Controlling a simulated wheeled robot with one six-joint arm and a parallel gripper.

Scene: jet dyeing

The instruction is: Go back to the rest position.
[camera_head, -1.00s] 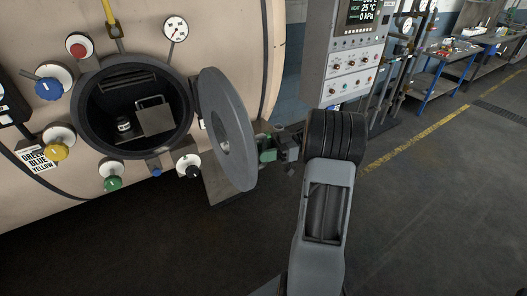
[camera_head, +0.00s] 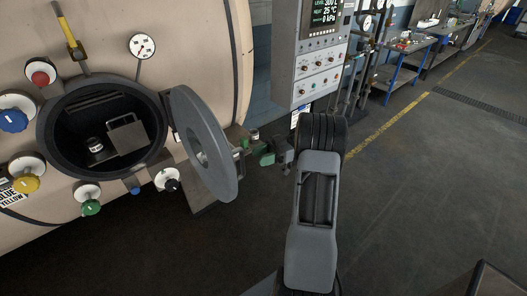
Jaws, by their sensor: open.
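My gripper (camera_head: 262,152) shows small and partly hidden just right of the open round door, beyond my arm's dark elbow. Green and dark grey parts show there. It is open, and I see nothing held in it. The grey disc door (camera_head: 222,165) stands swung out to the right of the round port (camera_head: 60,160) on the beige vessel. My gripper is close to the door's right edge; I cannot tell whether they touch. Inside the port are a small dark jar with a pale label (camera_head: 94,145) and a grey box with a handle (camera_head: 128,136).
Coloured valve knobs, such as a blue one (camera_head: 13,119) and a green one (camera_head: 91,207), ring the port. A control panel (camera_head: 307,67) stands behind my arm. Blue-legged benches (camera_head: 411,51) are at the back right. A dark box edge (camera_head: 490,282) is at bottom right. Floor right of my arm is clear.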

